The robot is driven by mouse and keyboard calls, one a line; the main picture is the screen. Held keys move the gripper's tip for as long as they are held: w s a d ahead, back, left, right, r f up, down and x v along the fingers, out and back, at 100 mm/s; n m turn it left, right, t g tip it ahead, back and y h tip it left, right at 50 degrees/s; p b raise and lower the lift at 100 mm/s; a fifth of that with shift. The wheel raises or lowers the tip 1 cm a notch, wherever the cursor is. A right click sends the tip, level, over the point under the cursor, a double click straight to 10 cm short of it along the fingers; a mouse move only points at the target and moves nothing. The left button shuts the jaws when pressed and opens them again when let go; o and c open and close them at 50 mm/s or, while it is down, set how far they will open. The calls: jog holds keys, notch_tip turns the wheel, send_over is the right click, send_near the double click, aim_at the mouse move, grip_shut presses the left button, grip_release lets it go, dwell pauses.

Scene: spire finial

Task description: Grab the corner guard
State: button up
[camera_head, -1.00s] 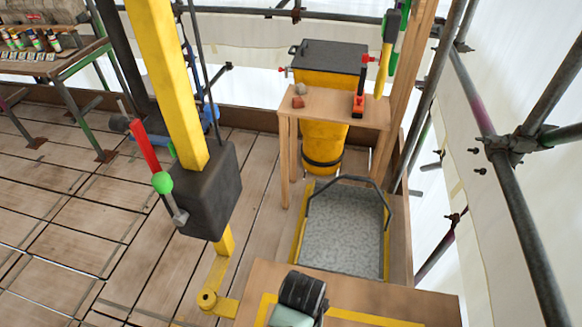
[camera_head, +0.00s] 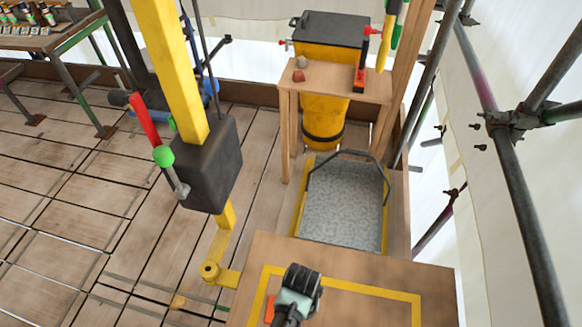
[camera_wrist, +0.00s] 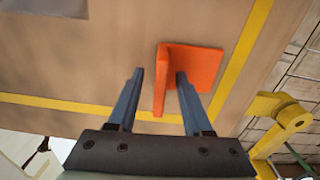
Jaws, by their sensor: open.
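The corner guard (camera_wrist: 198,66) is an orange angled piece with two flat plates, lying on a wooden board near a yellow painted line. One plate (camera_wrist: 161,78) stands edge-on to the wrist camera, and the other spreads to the right. My gripper (camera_wrist: 158,76) is open, its two dark fingers on either side of the edge-on plate. The right finger overlaps the spread plate in the picture; contact cannot be told. In the head view a small orange part of the guard (camera_head: 269,309) shows left of my gripper (camera_head: 290,322); the rest is hidden.
The wooden board (camera_head: 440,290) carries a yellow outlined rectangle. Beyond it are a grey gravel-like tray (camera_head: 342,212) and a small wooden stand (camera_head: 335,92). A yellow post with a dark box (camera_head: 215,170) stands to the left, and scaffold poles (camera_head: 520,195) to the right.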

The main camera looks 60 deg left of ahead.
grip_shut()
jog(key=shift+r, duration=0.1)
dwell(0.4)
